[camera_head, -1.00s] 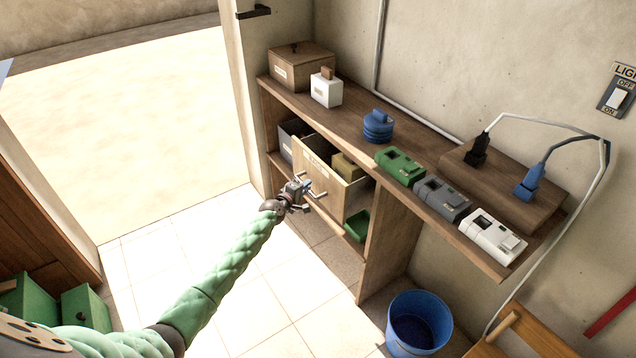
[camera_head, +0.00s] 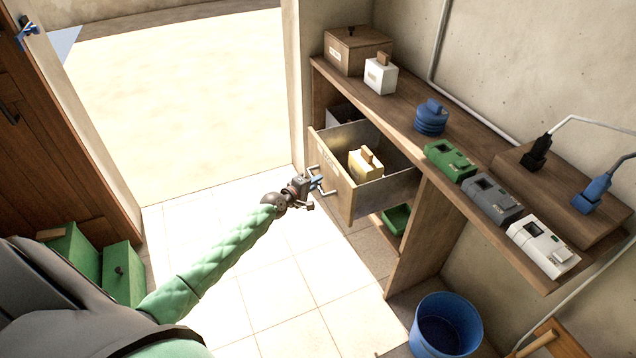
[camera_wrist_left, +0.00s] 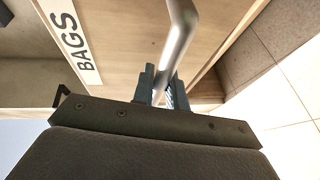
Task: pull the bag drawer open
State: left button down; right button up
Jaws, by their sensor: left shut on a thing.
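The bag drawer (camera_head: 334,176) stands pulled out from under the wooden shelf in the head view, with a pale box with a wooden tab (camera_head: 366,165) inside it. Its front carries a metal bar handle. My left gripper (camera_head: 318,187) is at the drawer front, shut on the handle. In the left wrist view the dark fingers (camera_wrist_left: 160,88) close around the metal handle (camera_wrist_left: 178,40), and a label reading "BAGS" (camera_wrist_left: 72,42) shows on the drawer front. My right gripper is not in view.
The shelf (camera_head: 400,108) holds a brown box (camera_head: 355,52), a white box (camera_head: 381,76), a blue lidded jar (camera_head: 431,118) and green, grey and white devices. A blue bucket (camera_head: 445,325) stands on the floor. The tiled floor before the drawer is clear; green boxes (camera_head: 122,272) sit at left.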

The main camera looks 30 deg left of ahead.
pick_arm(q)
jog(key=c, duration=1.4)
grip_release()
